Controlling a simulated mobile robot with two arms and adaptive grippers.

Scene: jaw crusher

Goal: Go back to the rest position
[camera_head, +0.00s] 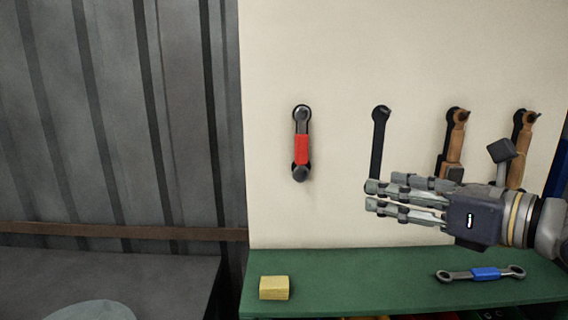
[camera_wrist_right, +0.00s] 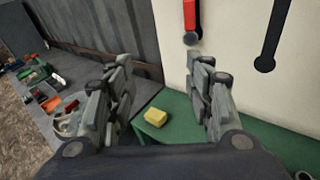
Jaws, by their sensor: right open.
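My right gripper (camera_head: 385,196) comes in from the right in the head view, in front of the cream wall panel and above the green shelf. Its fingers point left. In the right wrist view its two finger sets (camera_wrist_right: 160,95) stand wide apart with nothing between them but background. A red-handled wrench (camera_head: 301,148) hangs on the panel to the left of the gripper, apart from it. A blue-handled wrench (camera_head: 485,273) lies on the green shelf (camera_head: 380,272) below the gripper. My left gripper is in neither view.
A yellow block (camera_head: 273,288) sits at the shelf's left end. An empty black holder (camera_head: 380,145) and brown-handled hammers (camera_head: 455,140) are on the panel (camera_head: 340,60), close behind the gripper. A grey bench (camera_head: 120,275) stands left, with assorted parts (camera_wrist_right: 50,95) on it. Space left of the gripper is clear.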

